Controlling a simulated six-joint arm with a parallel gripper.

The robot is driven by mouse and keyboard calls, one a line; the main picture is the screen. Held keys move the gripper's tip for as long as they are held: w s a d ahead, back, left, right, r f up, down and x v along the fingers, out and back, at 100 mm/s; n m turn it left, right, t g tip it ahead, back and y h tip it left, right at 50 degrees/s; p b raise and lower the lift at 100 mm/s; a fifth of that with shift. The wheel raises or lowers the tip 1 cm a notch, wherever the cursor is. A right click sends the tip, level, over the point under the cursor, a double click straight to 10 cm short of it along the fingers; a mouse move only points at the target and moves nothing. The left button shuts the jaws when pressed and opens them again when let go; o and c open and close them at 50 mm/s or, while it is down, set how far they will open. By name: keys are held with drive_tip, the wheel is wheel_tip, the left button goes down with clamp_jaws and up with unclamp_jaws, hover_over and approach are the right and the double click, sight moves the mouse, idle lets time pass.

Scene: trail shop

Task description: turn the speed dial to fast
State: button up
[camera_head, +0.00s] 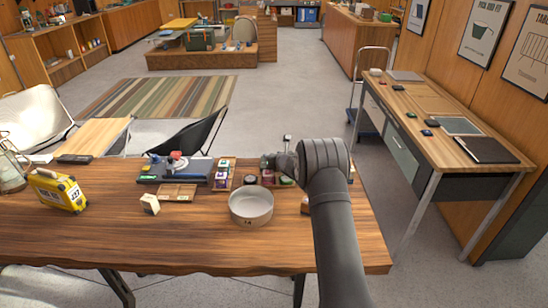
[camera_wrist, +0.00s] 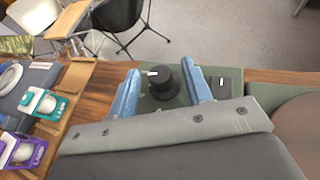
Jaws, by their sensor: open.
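The speed dial (camera_wrist: 167,80) is a black round knob on a dark green panel (camera_wrist: 178,101) in the wrist view. A short white pointer mark (camera_wrist: 152,73) shows at its upper left. My gripper (camera_wrist: 164,73) is open, with one blue finger on each side of the knob. A gap shows between the knob and each finger, so neither visibly grips it. A small white mark lies on the panel to the right of the right finger. Any lettering for fast is too small to read. In the head view my arm and gripper (camera_head: 274,161) cover the dial's place at the table's back edge.
A white round bowl (camera_head: 251,206) stands on the wooden table (camera_head: 200,240) in front of my gripper. A tray with purple and teal items (camera_head: 223,175) and a grey device (camera_head: 178,169) are to the left. A yellow case (camera_head: 58,191) stands further left. The table's front is clear.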

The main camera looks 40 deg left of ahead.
drive_tip(key=shift+d, duration=0.1)
drive_tip(key=v, duration=1.7)
drive_tip(key=shift+w+r, duration=0.1)
drive_tip(key=shift+r, duration=0.05)
drive_tip(key=w+n+g, duration=0.2)
drive_tip(key=w, duration=0.1)
drive_tip(key=w+n+g, duration=0.2)
drive_tip(key=w+g, duration=0.1)
drive_tip(key=w+n+g+y, duration=0.1)
drive_tip(key=w+n+g, duration=0.2)
drive_tip(key=w, duration=0.1)
drive_tip(key=shift+w+d+r, duration=0.1)
drive_tip(key=shift+d+r, duration=0.1)
drive_tip(key=shift+r, duration=0.1)
drive_tip(key=shift+w+d+f, duration=0.15)
drive_tip(key=shift+d+f, duration=0.15)
drive_tip(key=shift+f, duration=0.05)
drive_tip(key=x, duration=1.7)
drive_tip(key=shift+s, duration=0.25)
